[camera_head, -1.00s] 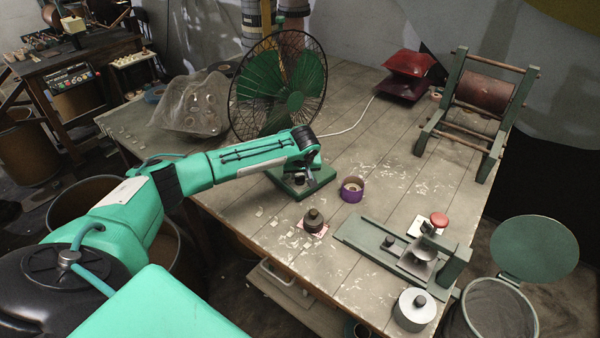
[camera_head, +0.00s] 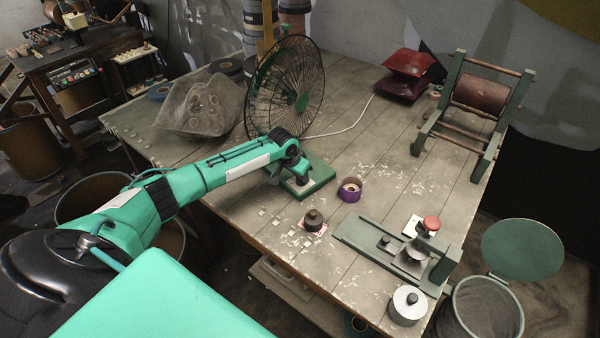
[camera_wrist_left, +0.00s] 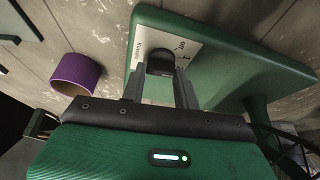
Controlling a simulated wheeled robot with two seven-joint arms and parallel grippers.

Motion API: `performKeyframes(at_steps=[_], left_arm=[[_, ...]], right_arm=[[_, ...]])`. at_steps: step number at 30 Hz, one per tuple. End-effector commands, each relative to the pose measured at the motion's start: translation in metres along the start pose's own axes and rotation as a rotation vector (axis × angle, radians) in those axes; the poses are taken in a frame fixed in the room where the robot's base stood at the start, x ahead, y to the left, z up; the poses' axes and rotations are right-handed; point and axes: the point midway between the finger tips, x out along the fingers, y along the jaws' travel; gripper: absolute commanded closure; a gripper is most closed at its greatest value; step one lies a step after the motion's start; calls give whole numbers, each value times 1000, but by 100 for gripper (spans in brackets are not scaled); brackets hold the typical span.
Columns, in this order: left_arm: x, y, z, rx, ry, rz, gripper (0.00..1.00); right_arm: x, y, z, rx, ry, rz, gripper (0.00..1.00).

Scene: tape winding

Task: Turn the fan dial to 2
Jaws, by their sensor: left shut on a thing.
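The fan (camera_head: 286,88) stands on the table with its wire cage turned toward the right; its green base (camera_head: 318,178) sits in front of it. In the left wrist view the green base (camera_wrist_left: 235,62) carries a white label (camera_wrist_left: 185,45) and a black dial (camera_wrist_left: 160,62). My left gripper (camera_wrist_left: 160,80) is shut on the dial, a finger on each side. In the head view my left gripper (camera_head: 300,181) reaches down to the base. The dial's pointer and most of the label's marks are hidden or too small to read. My right gripper is not in view.
A purple tape roll (camera_head: 350,189) stands right of the fan base; it also shows in the left wrist view (camera_wrist_left: 75,75). A dark weight (camera_head: 313,220) and a green tape device (camera_head: 395,248) are nearer the front edge. A bagged bundle (camera_head: 200,105) lies left of the fan.

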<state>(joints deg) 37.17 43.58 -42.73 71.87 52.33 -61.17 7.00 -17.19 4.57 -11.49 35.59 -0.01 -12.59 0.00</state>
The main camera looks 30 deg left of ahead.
Motion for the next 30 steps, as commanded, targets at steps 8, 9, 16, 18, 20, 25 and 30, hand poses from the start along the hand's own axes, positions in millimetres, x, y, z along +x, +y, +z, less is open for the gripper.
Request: performKeyframes(at_steps=[8,9,16,18,20,25,30], left_arm=[[2,-1,0,213,0,89,92],[2,-1,0,239,0,102,92],[3,0,1,356,-3,154,88],[3,0,1,380,-4,164,87],[3,0,1,397,-4,171,87],[3,2,2,425,-6,185,88],[4,3,3,434,-8,190,88]], right_arm=[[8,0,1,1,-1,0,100],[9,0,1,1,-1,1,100],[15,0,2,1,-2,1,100],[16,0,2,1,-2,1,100],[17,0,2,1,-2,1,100],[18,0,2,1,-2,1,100],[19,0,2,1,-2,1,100]])
